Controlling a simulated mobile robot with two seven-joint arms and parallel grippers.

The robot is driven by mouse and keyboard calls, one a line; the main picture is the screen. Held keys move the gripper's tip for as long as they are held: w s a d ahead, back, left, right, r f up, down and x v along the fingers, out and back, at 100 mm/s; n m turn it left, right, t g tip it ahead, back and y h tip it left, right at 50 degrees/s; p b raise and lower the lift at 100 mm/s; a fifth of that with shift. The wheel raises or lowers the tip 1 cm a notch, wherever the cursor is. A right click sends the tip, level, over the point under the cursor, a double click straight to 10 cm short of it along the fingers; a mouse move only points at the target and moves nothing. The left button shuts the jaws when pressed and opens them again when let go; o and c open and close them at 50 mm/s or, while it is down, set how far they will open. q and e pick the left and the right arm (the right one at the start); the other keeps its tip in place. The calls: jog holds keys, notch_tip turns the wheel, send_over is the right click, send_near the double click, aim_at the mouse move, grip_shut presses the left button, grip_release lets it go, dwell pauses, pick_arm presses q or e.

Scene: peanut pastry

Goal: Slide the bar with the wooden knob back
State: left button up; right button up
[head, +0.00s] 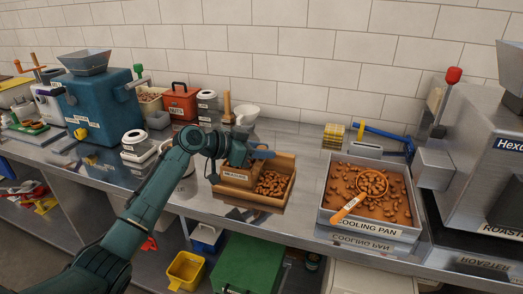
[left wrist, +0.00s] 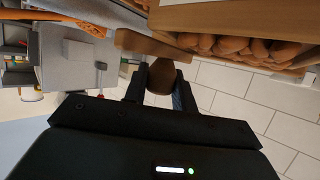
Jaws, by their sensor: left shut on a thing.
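The wooden box (head: 250,196) stands on the metal counter with peanuts (head: 272,184) in its right part and a white label on its left part. My left gripper (head: 262,154) is at the box's back edge, and the arm hides part of that edge. In the left wrist view, the gripper (left wrist: 161,84) is shut on the brown wooden knob (left wrist: 164,74), which sits between its fingers. A wooden bar (left wrist: 150,45) lies right beside the knob, near the peanuts. In the head view the knob and bar are hidden or too small to tell. My right gripper is not in view.
A cooling pan (head: 368,232) with peanuts and an orange-handled scoop (head: 349,207) is to the right. The counter between box and pan is clear.

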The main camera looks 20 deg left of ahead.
pick_arm(q)
grip_shut()
jog(key=shift+a+f, duration=0.1)
jog(key=shift+a, duration=0.15)
jog(key=a+b, duration=0.1)
jog(key=a, duration=0.2)
jog(key=a+b, duration=0.2)
jog(key=a, duration=0.1)
jog(key=shift+w+f, duration=0.1)
jog(key=shift+f, duration=0.1)
jog(key=a, duration=0.1)
jog(key=a+b, duration=0.1)
jog(key=a, duration=0.1)
jog(key=a+b, duration=0.1)
jog(key=a, duration=0.1)
jog(key=shift+r, duration=0.25)
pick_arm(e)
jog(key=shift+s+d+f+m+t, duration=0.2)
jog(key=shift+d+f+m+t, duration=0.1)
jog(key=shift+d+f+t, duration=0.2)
